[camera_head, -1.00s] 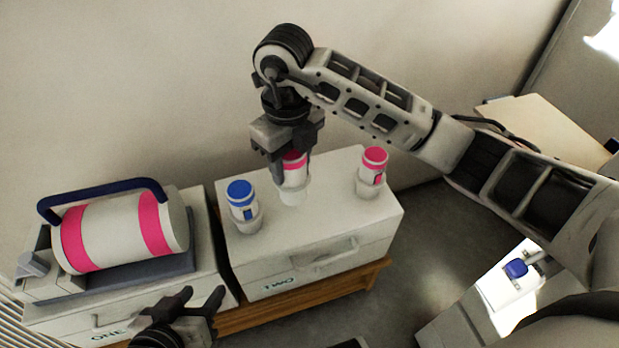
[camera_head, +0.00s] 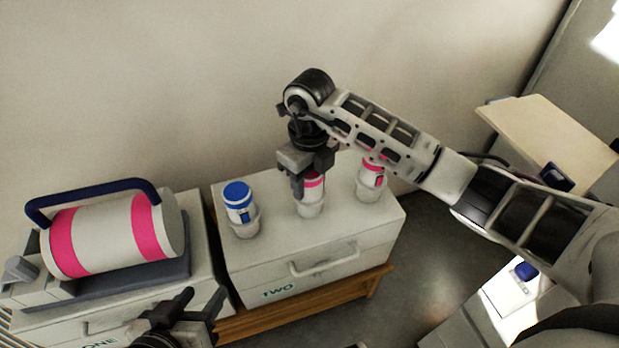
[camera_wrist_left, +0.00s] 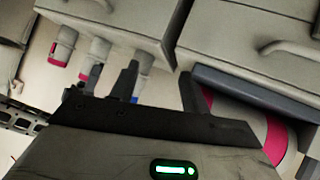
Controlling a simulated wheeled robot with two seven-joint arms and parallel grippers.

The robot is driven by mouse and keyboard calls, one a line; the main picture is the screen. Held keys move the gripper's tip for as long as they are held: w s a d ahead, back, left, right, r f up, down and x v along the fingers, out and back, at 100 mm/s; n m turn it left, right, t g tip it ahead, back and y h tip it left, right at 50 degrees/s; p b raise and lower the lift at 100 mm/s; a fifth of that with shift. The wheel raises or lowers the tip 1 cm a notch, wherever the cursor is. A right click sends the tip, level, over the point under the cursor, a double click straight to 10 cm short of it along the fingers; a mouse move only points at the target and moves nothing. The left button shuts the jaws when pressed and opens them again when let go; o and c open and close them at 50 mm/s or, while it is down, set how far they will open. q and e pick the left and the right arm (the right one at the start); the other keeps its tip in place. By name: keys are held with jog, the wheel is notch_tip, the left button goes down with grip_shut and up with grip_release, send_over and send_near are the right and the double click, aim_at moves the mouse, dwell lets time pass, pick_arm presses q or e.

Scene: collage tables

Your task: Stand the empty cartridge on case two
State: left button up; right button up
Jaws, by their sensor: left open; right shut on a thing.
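My right gripper (camera_head: 313,182) is shut on the middle cartridge (camera_head: 310,205), which has a pink band and a pale base. It holds it upright at the top of case two (camera_head: 345,238); I cannot tell whether the base touches. A blue-capped cartridge (camera_head: 239,205) stands to its left and a pink-topped one (camera_head: 369,184), partly behind my right arm, to its right. No mark shows me which is empty. My left gripper (camera_head: 205,297) is open and empty in front of the cases. The left wrist view shows case two (camera_wrist_left: 135,18) and its cartridges upside down.
Case one (camera_head: 205,270) at left bears a large pink-banded cylinder (camera_head: 105,238) with a dark blue handle, in a grey cradle. A wooden stand (camera_head: 290,312) supports the cases. A pale board (camera_head: 550,135) is at right. Case two's front top is clear.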

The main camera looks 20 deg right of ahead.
jog(key=shift+f, duration=0.15)
jog(key=o, duration=1.1)
jog(key=shift+c, duration=0.2)
pick_arm(q)
jog(key=shift+s+f, duration=0.1)
jog(key=shift+f, duration=0.05)
pick_arm(e)
jog(key=shift+r, duration=0.35)
notch_tip(320, 180, up, 7)
jog(key=shift+f+p, duration=0.2)
jog(key=shift+p, duration=0.7)
notch_tip(320, 180, up, 4)
jog(key=shift+r+p, duration=0.1)
jog(key=shift+p, duration=0.25)
jog(key=shift+r, duration=0.25)
pick_arm(q)
jog(key=shift+s+a+r, duration=0.25)
jog(key=shift+a+r, duration=0.25)
jog(key=shift+a, duration=0.05)
pick_arm(e)
jog(key=shift+r, duration=0.2)
